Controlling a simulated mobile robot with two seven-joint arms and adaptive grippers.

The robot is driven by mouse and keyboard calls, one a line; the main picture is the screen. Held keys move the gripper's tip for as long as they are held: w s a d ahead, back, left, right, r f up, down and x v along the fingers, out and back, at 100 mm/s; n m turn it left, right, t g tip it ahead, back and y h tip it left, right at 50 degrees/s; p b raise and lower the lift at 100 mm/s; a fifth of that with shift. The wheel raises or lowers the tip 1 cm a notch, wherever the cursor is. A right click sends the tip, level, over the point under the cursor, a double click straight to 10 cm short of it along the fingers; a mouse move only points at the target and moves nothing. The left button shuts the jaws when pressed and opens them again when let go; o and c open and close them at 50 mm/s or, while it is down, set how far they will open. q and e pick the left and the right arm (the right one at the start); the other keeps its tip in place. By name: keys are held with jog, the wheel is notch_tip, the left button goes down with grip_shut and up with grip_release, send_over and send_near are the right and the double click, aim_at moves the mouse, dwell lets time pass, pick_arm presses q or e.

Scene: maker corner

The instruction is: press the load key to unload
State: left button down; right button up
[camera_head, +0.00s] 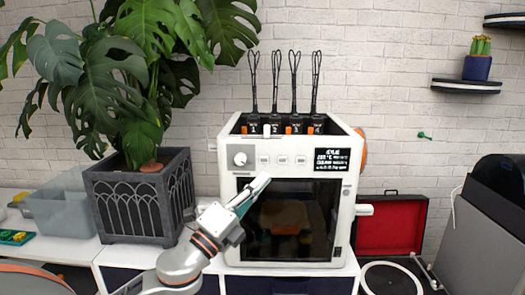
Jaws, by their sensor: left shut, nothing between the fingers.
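A white 3D printer (229,185) stands on the white cabinet. Its front panel carries a round knob (240,159) and three small keys: a left key (264,159), a middle key (282,159) and a right key (300,159). Their labels are too small to read, so I cannot tell which is the load key. A lit screen (332,160) is at the panel's right. My left gripper (262,182) is shut and empty, its tips just below the left key, in front of the top of the dark door; contact cannot be told. My right gripper is not in view.
A dark planter (140,205) with a large leafy plant stands left of the printer. A clear bin (62,215) is at the far left. A red open case (392,225) and a turntable (390,280) are at the right. Looped feed tubes (274,80) rise above the printer.

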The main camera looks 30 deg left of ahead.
aim_at(264, 160)
pick_arm(q)
jog(key=shift+w+a, duration=0.1)
dwell(0.3)
jog(key=shift+w+a+b, duration=0.35)
jog(key=shift+w+a, duration=0.4)
jog(key=shift+w, duration=0.5)
jog(key=shift+w+a+b, duration=0.3)
jog(key=shift+w+a, duration=0.4)
jog(key=shift+w, duration=0.5)
jog(key=shift+w+a+b, duration=0.35)
jog(key=shift+w+a, duration=0.4)
jog(key=shift+w, duration=0.5)
jog(key=shift+w+a, duration=0.1)
jog(key=shift+w+a, duration=0.15)
jog(key=shift+w, duration=0.1)
jog(key=shift+w+a, duration=0.2)
jog(key=shift+w, duration=0.1)
jog(key=shift+s+d, duration=0.45)
jog(key=shift+s, duration=0.25)
